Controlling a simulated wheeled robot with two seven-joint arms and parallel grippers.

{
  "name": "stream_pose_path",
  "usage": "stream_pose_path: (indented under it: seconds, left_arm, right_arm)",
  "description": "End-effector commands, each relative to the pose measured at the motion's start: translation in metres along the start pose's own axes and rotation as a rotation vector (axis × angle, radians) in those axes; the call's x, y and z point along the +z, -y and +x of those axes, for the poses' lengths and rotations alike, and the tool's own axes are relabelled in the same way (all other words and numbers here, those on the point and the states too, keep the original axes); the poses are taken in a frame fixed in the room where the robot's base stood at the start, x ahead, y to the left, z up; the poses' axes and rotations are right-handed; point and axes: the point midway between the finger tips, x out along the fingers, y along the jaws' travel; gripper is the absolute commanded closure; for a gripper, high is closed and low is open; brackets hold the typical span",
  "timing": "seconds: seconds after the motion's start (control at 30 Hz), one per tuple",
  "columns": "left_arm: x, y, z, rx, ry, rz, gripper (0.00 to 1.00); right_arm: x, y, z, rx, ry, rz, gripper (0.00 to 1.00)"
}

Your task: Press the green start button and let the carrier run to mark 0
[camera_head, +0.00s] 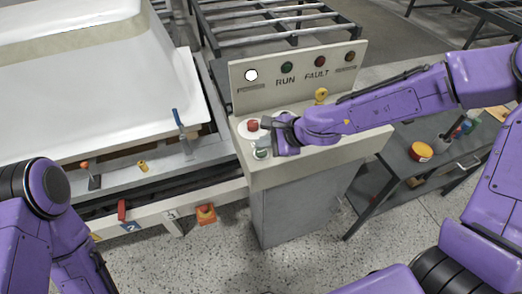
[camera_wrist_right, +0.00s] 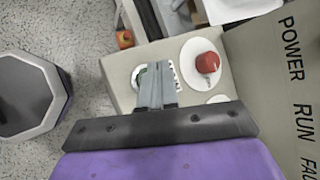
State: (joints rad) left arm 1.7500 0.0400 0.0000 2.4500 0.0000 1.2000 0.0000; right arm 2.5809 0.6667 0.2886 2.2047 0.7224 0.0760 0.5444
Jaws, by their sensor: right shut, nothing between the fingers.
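The control console (camera_head: 285,175) stands in the middle of the head view. The green button (camera_head: 262,153) shows on its sloped top, partly covered by my right gripper (camera_head: 267,138). A red button (camera_head: 252,126) sits just beyond it and shows as a red knob in the wrist view (camera_wrist_right: 207,62). In the wrist view my right gripper (camera_wrist_right: 156,82) is shut and empty, its fingers over the green button's pale disc (camera_wrist_right: 138,76); contact cannot be told. The carrier with a white tub shell (camera_head: 100,95) is at left. My left gripper is out of view.
The panel has a lit white lamp (camera_head: 251,75), a dark green RUN lamp (camera_head: 287,67) and a dark red FAULT lamp (camera_head: 320,62). A yellow key switch (camera_head: 321,95) stands near my right arm.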

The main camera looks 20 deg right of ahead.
Motion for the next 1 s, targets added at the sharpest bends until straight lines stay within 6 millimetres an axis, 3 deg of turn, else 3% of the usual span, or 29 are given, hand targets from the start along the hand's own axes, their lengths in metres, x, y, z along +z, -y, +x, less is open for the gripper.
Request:
stream_pose_path:
  seconds: [1.0]
  left_arm:
    - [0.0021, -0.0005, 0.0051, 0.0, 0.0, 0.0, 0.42]
  right_arm:
    - [-0.0056, -0.0054, 0.0072, 0.0, 0.0, 0.0, 1.0]
